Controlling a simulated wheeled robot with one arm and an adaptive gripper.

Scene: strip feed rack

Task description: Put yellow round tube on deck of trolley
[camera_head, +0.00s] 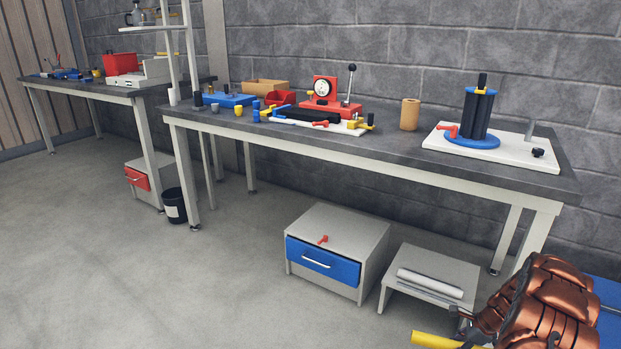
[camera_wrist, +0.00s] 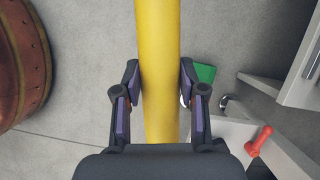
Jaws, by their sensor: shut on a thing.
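The yellow round tube (camera_head: 432,340) shows at the bottom edge of the head view, at the end of my arm. In the wrist view the tube (camera_wrist: 158,50) runs from the top edge down between the two fingers. My gripper (camera_wrist: 159,82) is shut on it, one finger on each side. Both ends of the tube are out of the wrist view. In the head view my gripper (camera_head: 470,336) is partly cut off. No trolley can be made out for certain. A flat blue surface (camera_head: 608,292) lies behind my arm at the right edge.
A long workbench (camera_head: 420,172) with tools stands along the wall. Beneath it are a blue-drawer cabinet (camera_head: 345,232) and a low grey stand (camera_head: 440,262) holding a white roll. A rusty rounded thing (camera_wrist: 22,65) is left in the wrist view. Floor at left is clear.

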